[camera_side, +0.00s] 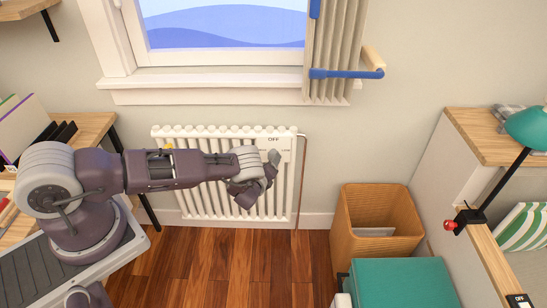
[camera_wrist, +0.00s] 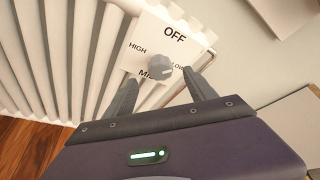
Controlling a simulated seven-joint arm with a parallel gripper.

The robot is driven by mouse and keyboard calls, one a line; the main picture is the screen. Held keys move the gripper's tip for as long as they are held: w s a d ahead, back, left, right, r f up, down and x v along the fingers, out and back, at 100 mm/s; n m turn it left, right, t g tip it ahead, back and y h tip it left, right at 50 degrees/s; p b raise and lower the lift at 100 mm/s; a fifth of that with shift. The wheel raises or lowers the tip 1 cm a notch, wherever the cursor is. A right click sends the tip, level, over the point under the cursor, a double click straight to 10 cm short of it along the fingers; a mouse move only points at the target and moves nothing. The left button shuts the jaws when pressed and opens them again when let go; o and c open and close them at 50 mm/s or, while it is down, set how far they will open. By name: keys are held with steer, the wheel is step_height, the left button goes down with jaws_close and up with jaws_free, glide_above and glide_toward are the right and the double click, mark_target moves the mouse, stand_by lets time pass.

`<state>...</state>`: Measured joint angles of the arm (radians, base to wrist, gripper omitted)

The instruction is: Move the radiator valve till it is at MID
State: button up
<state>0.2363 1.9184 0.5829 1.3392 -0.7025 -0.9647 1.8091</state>
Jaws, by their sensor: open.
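The radiator valve is a round grey knob (camera_wrist: 160,73) on a white plate (camera_wrist: 150,30) marked OFF at the top, HIGH at left, LOW at right and MID at the bottom, partly covered. A small pale mark on the knob seems to face right, towards LOW; it is too small to be sure. My gripper (camera_wrist: 163,86) is open, with one dark finger on each side below the knob. I cannot tell whether either finger touches it. In the side view my gripper (camera_side: 268,178) is in front of the plate (camera_side: 274,141); the knob is not clear there.
The white ribbed radiator (camera_side: 185,200) stands under the window, with a copper pipe (camera_side: 302,185) at its right. A wooden bin (camera_side: 375,200) and a teal box (camera_side: 400,282) stand to the right. A desk (camera_side: 85,128) is at left. Wooden floor is clear before the radiator.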

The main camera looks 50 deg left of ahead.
mark_target(272, 157)
steer(key=shift+m, duration=0.5)
steer(key=x, duration=0.7)
steer(key=shift+c, duration=0.3)
steer(key=c, duration=1.3)
steer(key=shift+m+g+y, duration=0.3)
steer(key=shift+m+g, duration=0.4)
steer(key=shift+m, duration=0.4)
steer(key=shift+c, duration=0.2)
steer(key=o, duration=1.4)
steer(key=shift+d, duration=0.1)
